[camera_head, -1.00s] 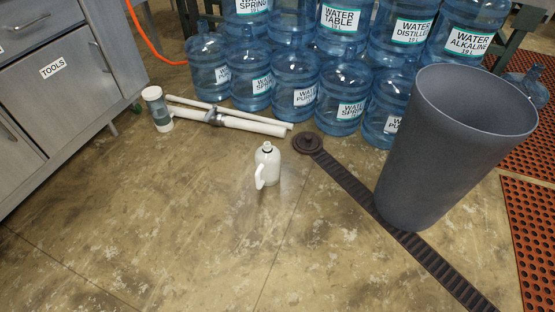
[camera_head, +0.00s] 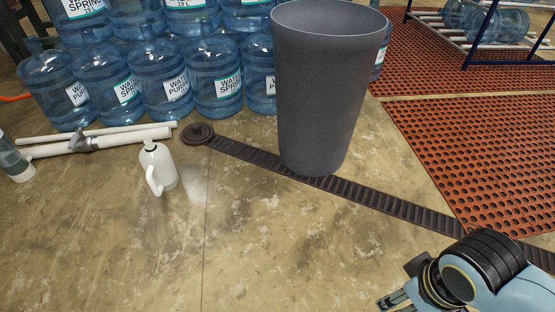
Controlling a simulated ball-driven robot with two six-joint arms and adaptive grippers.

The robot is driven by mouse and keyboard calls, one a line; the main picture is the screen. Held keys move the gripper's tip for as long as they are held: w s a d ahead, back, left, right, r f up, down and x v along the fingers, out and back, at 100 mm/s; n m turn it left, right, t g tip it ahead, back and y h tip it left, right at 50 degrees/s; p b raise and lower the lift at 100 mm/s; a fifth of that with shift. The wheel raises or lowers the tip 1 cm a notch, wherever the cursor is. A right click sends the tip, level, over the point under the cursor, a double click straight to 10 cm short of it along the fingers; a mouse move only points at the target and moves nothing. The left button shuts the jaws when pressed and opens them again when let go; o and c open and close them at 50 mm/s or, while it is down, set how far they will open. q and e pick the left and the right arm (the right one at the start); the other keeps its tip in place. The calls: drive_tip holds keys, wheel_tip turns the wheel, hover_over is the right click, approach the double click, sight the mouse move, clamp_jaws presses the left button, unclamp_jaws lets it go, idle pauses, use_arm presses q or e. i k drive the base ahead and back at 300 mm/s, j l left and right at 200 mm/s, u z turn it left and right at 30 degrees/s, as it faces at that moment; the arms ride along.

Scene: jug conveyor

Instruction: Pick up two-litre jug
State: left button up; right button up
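The jug (camera_head: 160,169) is white with a side handle and stands upright on the concrete floor, left of centre. Its handle faces the front left. My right gripper (camera_head: 386,304) is low at the right, partly cut off by the bottom edge, far to the right of the jug and apart from it. Its fingers are only partly seen, so I cannot tell whether they are open or shut. My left gripper is not in view.
A large grey bin (camera_head: 328,90) stands by a dark ribbed conveyor strip (camera_head: 385,202). Large blue water bottles (camera_head: 160,80) are stacked behind. White pipes (camera_head: 110,139) lie behind the jug. Red perforated mats (camera_head: 475,140) cover the right. The front floor is clear.

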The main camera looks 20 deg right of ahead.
sight(162, 175)
drive_tip(key=i+j+u, duration=0.35)
drive_tip(key=i, duration=0.35)
drive_tip(key=i+u, duration=0.35)
drive_tip(key=i, duration=0.3)
